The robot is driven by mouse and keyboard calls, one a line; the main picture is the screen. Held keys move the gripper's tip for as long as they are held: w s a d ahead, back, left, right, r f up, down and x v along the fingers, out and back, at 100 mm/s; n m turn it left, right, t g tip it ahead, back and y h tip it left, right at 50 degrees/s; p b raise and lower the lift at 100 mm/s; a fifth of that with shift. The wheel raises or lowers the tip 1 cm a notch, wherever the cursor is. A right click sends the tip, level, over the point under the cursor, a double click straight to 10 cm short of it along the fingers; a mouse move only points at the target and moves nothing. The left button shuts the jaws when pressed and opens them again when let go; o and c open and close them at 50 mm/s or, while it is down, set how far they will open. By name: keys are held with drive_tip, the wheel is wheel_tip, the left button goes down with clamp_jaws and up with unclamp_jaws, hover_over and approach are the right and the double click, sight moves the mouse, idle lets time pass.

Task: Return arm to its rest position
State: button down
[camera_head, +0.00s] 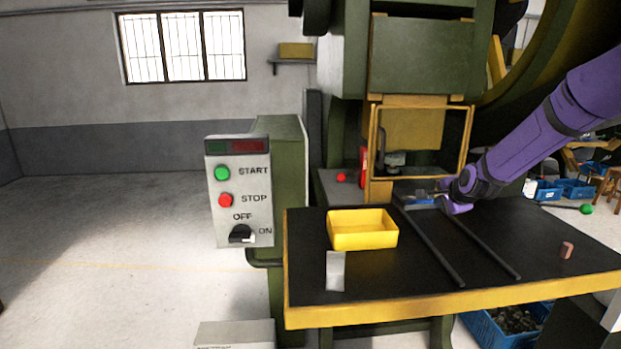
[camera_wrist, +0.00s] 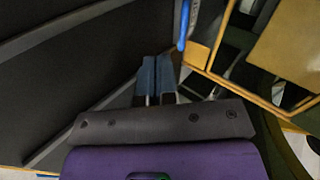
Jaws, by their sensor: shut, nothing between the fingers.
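My purple arm (camera_head: 545,120) reaches in from the right over the black table. My gripper (camera_head: 408,201) is at the table's far side, near the yellow-framed opening of the green press and by the far ends of two dark rails. In the wrist view, the blue fingers of my gripper (camera_wrist: 155,72) lie side by side, closed, with nothing seen between them. They point toward the dark rails and table. The exact gap between gripper and table cannot be told.
The black table (camera_head: 310,225) has a yellow edge. It holds a yellow bin (camera_head: 362,240), a small grey block (camera_head: 335,272), dark rails (camera_head: 432,247) and a small copper-coloured cylinder (camera_head: 567,250). The press's yellow frame (camera_head: 374,150) stands close behind the gripper. A control panel (camera_head: 240,190) stands left.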

drive_tip(key=s+a+r+n+g+h, duration=0.1)
drive_tip(key=s+a+r+n, duration=0.35)
drive_tip(key=s+r, duration=0.5)
drive_tip(key=s+a+r+n+g+h, duration=0.15)
drive_tip(key=s+a+r+n, duration=0.35)
drive_tip(key=s, duration=0.8)
drive_tip(key=s+r+n+g+y, duration=0.1)
drive_tip(key=s+n, duration=0.2)
drive_tip(key=s, duration=0.8)
drive_tip(key=s+a+r+n+g+y, duration=0.1)
drive_tip(key=s+n, duration=0.2)
drive_tip(key=s, duration=0.9)
drive_tip(key=shift+a+r, duration=0.2)
drive_tip(key=shift+r, duration=0.15)
